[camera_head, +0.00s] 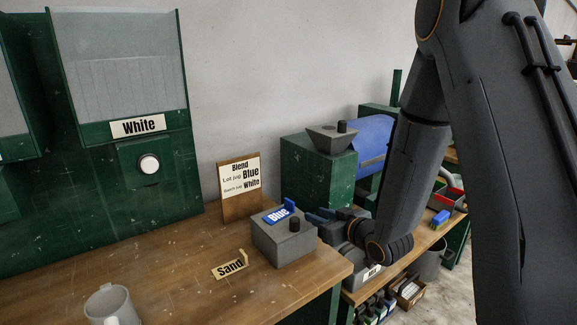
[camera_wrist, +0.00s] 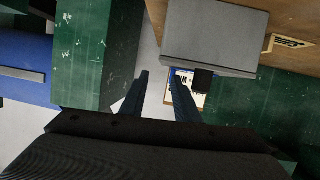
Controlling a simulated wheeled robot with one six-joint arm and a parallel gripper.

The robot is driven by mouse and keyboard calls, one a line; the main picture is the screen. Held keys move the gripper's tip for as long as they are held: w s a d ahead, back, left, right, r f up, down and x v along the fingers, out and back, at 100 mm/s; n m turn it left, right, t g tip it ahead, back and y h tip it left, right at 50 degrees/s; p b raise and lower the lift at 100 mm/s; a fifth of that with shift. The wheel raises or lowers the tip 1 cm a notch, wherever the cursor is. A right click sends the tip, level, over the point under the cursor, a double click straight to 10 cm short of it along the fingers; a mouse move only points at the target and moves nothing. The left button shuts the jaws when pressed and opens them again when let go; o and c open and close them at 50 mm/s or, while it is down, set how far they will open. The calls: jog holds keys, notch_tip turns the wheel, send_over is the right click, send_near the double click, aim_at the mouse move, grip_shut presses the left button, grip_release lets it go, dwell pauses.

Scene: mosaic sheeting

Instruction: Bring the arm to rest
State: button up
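My arm reaches down from the upper right in the head view, its wrist low over the right end of the wooden bench. My gripper (camera_head: 320,216) points left, close behind the grey block (camera_head: 285,247) with the "Blue" label (camera_head: 279,214) and a black knob. In the wrist view, the two dark fingers of my gripper (camera_wrist: 160,78) stand apart with nothing visible between them. The grey block (camera_wrist: 215,38) shows beyond the fingertips there. I cannot tell whether a finger touches it.
A "Blend" sign (camera_head: 239,178) stands at the bench's back. A "Sand" tag (camera_head: 230,267) and a pale mug (camera_head: 111,304) are on the bench (camera_head: 180,265). A green machine (camera_head: 318,172) with a blue drum (camera_head: 372,140) stands behind my gripper. A "White" hopper (camera_head: 125,75) is left.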

jog(key=s+d+m+g+h, duration=0.5)
jog(key=s+d+g+h, duration=0.3)
jog(key=s, duration=0.6)
jog(key=s+m+g+y, duration=0.1)
jog(key=s+g, duration=0.2)
jog(key=s, duration=1)
jog(key=shift+s+d+r+g, duration=0.15)
jog(key=shift+s+g, duration=0.05)
jog(key=shift+g, duration=0.2)
